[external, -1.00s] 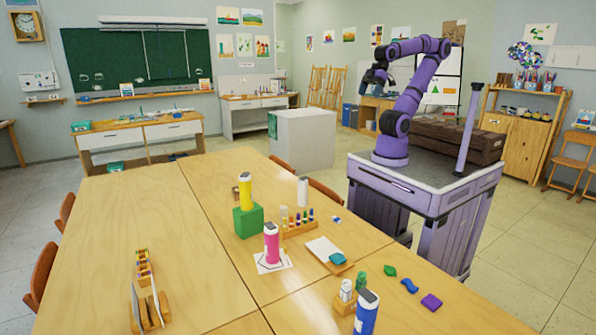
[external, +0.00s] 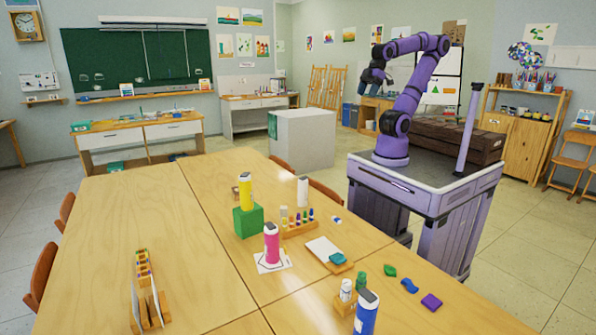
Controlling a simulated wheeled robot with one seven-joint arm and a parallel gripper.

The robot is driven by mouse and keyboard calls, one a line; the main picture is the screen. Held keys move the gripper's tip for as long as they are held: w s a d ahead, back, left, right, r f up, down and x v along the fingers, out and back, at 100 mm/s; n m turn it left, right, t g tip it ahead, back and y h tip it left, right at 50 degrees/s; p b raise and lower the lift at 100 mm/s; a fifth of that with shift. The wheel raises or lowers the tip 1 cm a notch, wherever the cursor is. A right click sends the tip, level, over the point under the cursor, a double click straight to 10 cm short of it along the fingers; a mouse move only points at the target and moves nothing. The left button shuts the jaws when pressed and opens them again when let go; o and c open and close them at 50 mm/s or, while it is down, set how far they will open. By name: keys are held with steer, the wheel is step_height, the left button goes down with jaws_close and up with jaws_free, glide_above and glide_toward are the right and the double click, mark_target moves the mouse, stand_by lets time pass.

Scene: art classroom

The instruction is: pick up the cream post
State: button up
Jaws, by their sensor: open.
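A pale, cream-white upright post (external: 302,191) with a dark top stands on the table near its far right edge, behind a wooden peg rack. A shorter cream cylinder (external: 284,215) stands at the left end of that rack (external: 299,229), and another pale one (external: 346,289) is in a wooden holder at the front; I cannot tell for certain which is the cream post. My gripper (external: 375,83) is raised high beyond the table, well away from all of them. It is open and appears empty; its fingers are small and dark in this view.
A yellow bottle stands on a green block (external: 248,222). A pink bottle (external: 271,243), a blue bottle (external: 366,313) and a white pad (external: 322,248) are nearby. Chairs line the table's edges. The left part of the table (external: 130,225) is mostly clear.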

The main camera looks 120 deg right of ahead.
steer(key=w+d+f+m+g, duration=0.1)
steer(key=w+f+m+g, duration=0.15)
steer(key=w, duration=1.15)
steer(key=m+g, duration=0.3)
steer(key=m, duration=0.2)
glide_above(284, 207)
steer(key=f, duration=3.8)
steer(key=shift+s+f, duration=0.1)
steer(key=shift+s, duration=0.15)
step_height(284, 207, down, 5)
steer(key=shift+f, duration=0.1)
steer(key=shift+w+a+f, duration=0.1)
steer(key=shift+w+f, duration=0.05)
steer(key=shift+f, duration=1.35)
steer(key=shift+w+f, duration=0.1)
steer(key=shift+f, duration=1.35)
steer(key=c, duration=1)
steer(key=shift+r, duration=0.1)
steer(key=shift+c, duration=0.2)
